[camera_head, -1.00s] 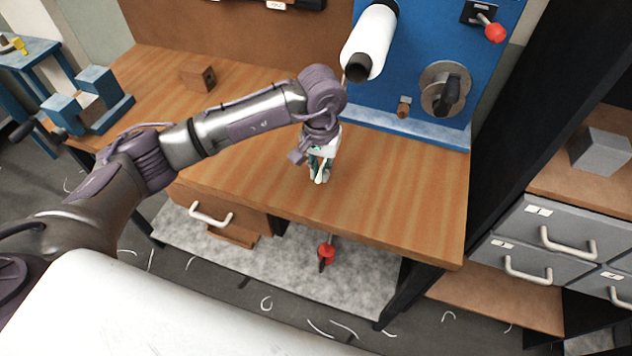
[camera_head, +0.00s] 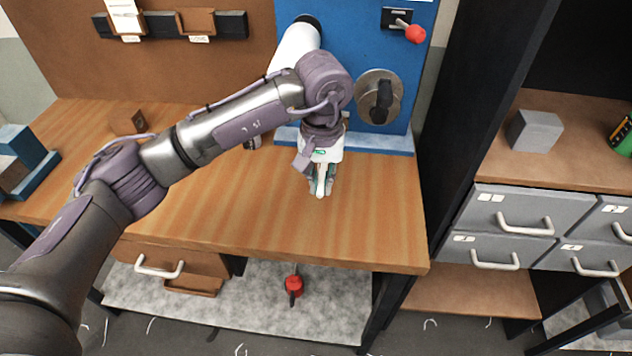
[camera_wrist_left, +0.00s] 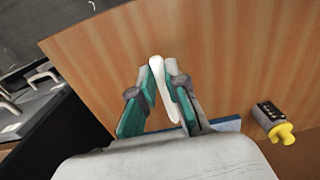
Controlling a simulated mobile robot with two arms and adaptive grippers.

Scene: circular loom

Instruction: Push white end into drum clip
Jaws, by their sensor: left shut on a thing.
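My left gripper (camera_head: 321,188) points down over the wooden bench, in front of the blue panel, and is shut on a small white piece. In the left wrist view this white piece (camera_wrist_left: 168,92) is pinched between the green-padded fingertips and sticks out a little past them. I take it for the white end. The white drum (camera_head: 298,45) lies on the blue panel behind my left arm, which hides part of it. I cannot make out the drum clip. My right gripper is not in view.
The blue panel (camera_head: 350,60) carries a crank disc (camera_head: 379,97) and a red-knobbed lever (camera_head: 413,33). A dark block with a yellow knob (camera_wrist_left: 284,133) shows in the left wrist view. Drawers (camera_head: 514,225) stand right of the bench. The bench's front right (camera_head: 370,235) is bare.

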